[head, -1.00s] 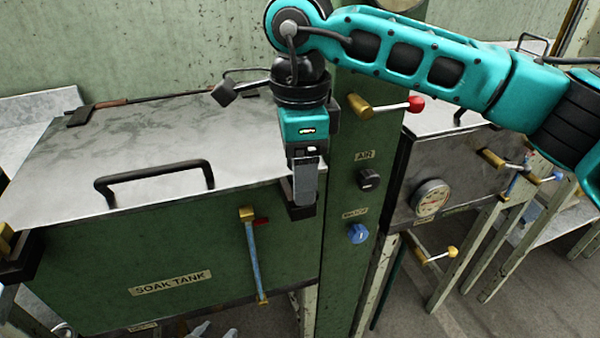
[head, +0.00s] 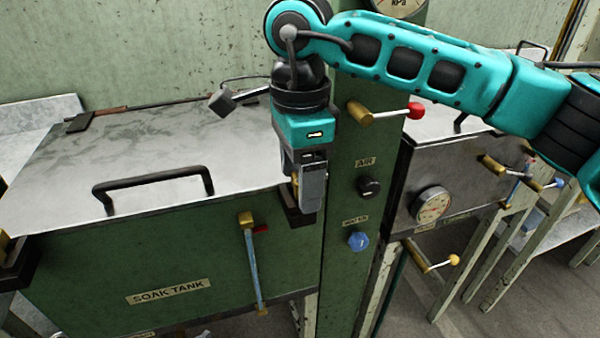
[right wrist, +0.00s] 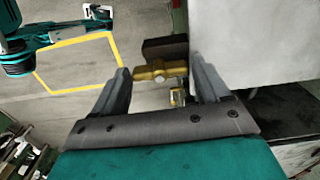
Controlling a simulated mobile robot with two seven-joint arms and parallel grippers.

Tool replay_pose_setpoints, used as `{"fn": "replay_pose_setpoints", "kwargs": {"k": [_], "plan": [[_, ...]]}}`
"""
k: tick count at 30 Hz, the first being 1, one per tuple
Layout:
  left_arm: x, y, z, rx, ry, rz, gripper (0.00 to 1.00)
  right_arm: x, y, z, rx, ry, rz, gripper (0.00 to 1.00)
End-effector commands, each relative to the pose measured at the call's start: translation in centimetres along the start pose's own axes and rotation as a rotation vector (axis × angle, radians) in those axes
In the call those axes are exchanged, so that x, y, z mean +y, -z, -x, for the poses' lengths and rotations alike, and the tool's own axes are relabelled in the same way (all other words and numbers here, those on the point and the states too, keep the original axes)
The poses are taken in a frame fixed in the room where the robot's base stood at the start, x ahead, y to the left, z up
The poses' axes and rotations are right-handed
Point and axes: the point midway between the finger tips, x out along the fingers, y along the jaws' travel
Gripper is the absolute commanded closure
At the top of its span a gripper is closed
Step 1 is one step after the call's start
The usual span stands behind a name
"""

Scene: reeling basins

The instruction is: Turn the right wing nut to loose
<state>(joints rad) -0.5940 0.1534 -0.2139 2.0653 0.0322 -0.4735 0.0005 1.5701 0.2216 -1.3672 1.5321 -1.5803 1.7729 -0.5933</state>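The right wing nut is brass and sits by a dark block (right wrist: 165,47) in the right wrist view, its wings (right wrist: 160,73) lying crosswise between my finger pads. In the head view my right gripper (head: 308,200) hangs at the front right corner of the soak tank (head: 110,265) and mostly hides this nut. My right gripper (right wrist: 162,88) is open, with a finger on each side of the nut and a small gap showing at both. A teal arm of mine (right wrist: 70,33) shows at the upper left of the right wrist view; its end is too small to read.
A brass valve with a blue lever (head: 253,265) is on the tank front, left of my gripper. A green column (head: 350,200) with a black knob (head: 369,188), a blue knob (head: 358,241) and a red-tipped lever (head: 415,110) stands close on the right. The lid handle (head: 153,180) rises at left.

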Motion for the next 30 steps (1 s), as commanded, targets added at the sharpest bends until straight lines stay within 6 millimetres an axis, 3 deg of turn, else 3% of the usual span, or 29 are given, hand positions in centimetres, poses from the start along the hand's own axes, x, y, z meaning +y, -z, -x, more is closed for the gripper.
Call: {"fn": "replay_pose_setpoints", "kwargs": {"k": [5,16,30], "plan": [[0.0,-0.2,0.0,-0.003,0.0,0.001,0.57,0.0,0.0,0.0,0.0,0.0,-0.001,0.07],[0.1,0.0,0.1,-0.002,0.0,0.007,0.57,0.0,0.0,0.9,0.0,0.002,-0.003,0.06],[-0.3,0.4,0.5,-0.001,0.011,0.003,0.57,0.0,0.0,10.5,0.001,0.001,-0.002,0.06]]}}
